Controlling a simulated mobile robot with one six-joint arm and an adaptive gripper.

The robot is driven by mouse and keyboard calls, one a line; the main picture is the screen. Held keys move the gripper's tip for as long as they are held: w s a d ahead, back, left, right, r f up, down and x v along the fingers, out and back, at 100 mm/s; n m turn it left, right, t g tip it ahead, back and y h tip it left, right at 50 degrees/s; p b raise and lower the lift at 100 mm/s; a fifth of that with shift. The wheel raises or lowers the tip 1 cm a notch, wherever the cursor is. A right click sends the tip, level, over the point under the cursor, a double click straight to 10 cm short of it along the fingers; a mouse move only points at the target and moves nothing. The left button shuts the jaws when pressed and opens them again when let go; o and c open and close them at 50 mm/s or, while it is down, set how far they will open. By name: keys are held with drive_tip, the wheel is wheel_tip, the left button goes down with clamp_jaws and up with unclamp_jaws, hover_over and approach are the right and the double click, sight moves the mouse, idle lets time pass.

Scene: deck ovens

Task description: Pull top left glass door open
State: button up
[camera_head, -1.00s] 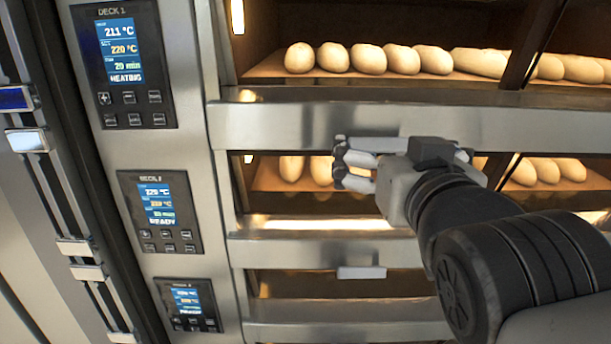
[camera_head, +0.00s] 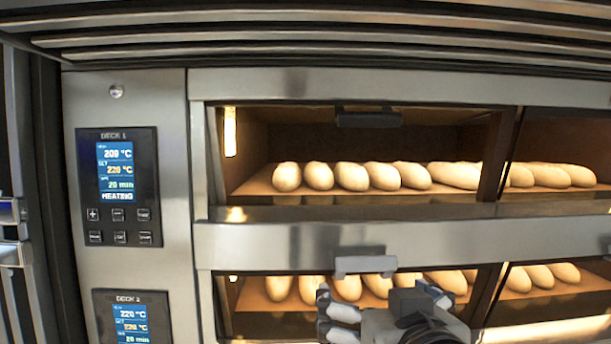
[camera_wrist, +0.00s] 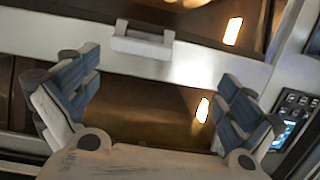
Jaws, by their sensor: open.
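The top left glass door (camera_head: 300,140) covers the lit left chamber of deck 1, with a row of loaves visible behind it. A dark handle (camera_head: 368,118) sits at its upper edge. A light grey handle (camera_head: 365,264) sits on the steel band below this door. My gripper (camera_head: 324,316) is lower in the head view, in front of the second deck and just below the grey handle. In the wrist view, my gripper (camera_wrist: 155,103) is open and empty, and a pale handle (camera_wrist: 142,42) on a steel band lies beyond the fingers, apart from them.
The deck 1 control panel (camera_head: 118,187) reads HEATING, with the deck 2 panel (camera_head: 130,318) below it. A slatted steel hood (camera_head: 330,35) overhangs the top. Another glass pane (camera_head: 560,140) is on the right. Loaves (camera_head: 345,288) also lie in the second deck.

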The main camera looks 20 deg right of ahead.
wheel_tip(320, 180, up, 9)
drive_tip(key=d+t+h+p, duration=0.1)
drive_tip(key=d+t+p, duration=0.1)
drive_tip(key=t, duration=0.1)
drive_tip(key=t+h, duration=0.1)
drive_tip(key=t, duration=0.2)
approach(371, 112)
drive_tip(key=p+x, duration=0.1)
drive_tip(key=x, duration=0.2)
drive_tip(key=p+x, duration=0.2)
drive_tip(key=x, duration=0.2)
drive_tip(key=f+p+x, duration=0.1)
drive_tip(key=x, duration=0.2)
drive_tip(key=shift+w+d, duration=0.1)
drive_tip(key=shift+w, duration=0.3)
drive_tip(key=c, duration=1.2)
drive_tip(key=shift+s+r+g+p, duration=0.2)
drive_tip(key=shift+r+g+p, duration=0.2)
drive_tip(key=shift+r+p, duration=0.45)
drive_tip(key=g+p, duration=0.1)
drive_tip(key=p, duration=0.1)
drive_tip(key=shift+s+p, duration=0.1)
drive_tip(key=shift+p, duration=0.2)
drive_tip(key=shift+f, duration=0.15)
